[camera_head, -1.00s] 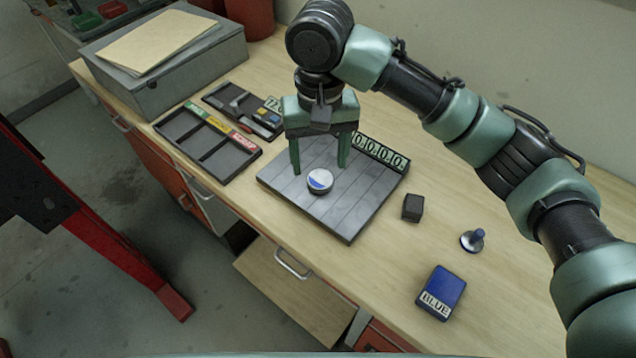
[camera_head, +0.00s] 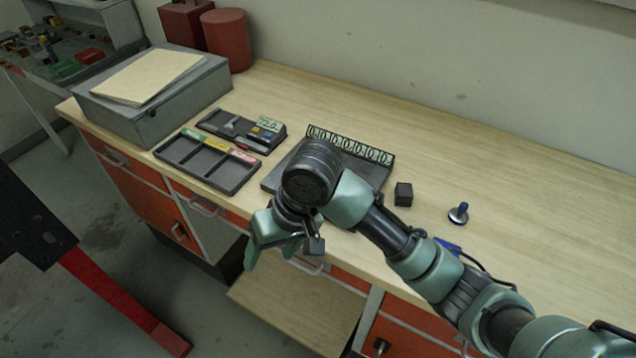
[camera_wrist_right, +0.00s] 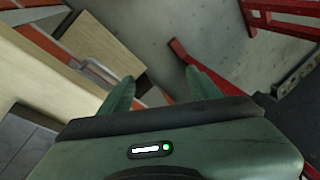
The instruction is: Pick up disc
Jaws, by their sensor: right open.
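The white and blue disc is not visible in either current view; my right arm covers much of the grey plate (camera_head: 375,176) where it lay earlier. Part of that plate shows at the lower left of the wrist view (camera_wrist_right: 14,142). My right gripper (camera_head: 272,256) hangs off the front edge of the workbench, over the floor and the open drawer. Its fingers are spread with nothing between them in the wrist view (camera_wrist_right: 160,92). My left gripper is not in view.
The plate has a row of number tiles (camera_head: 350,146) along its back. A black block (camera_head: 403,194), a small knob (camera_head: 458,213) and a mostly hidden blue box (camera_head: 448,245) are to its right. Trays (camera_head: 208,160) lie left. An open drawer (camera_head: 290,310) juts below; a red-legged stand (camera_head: 120,300) is left.

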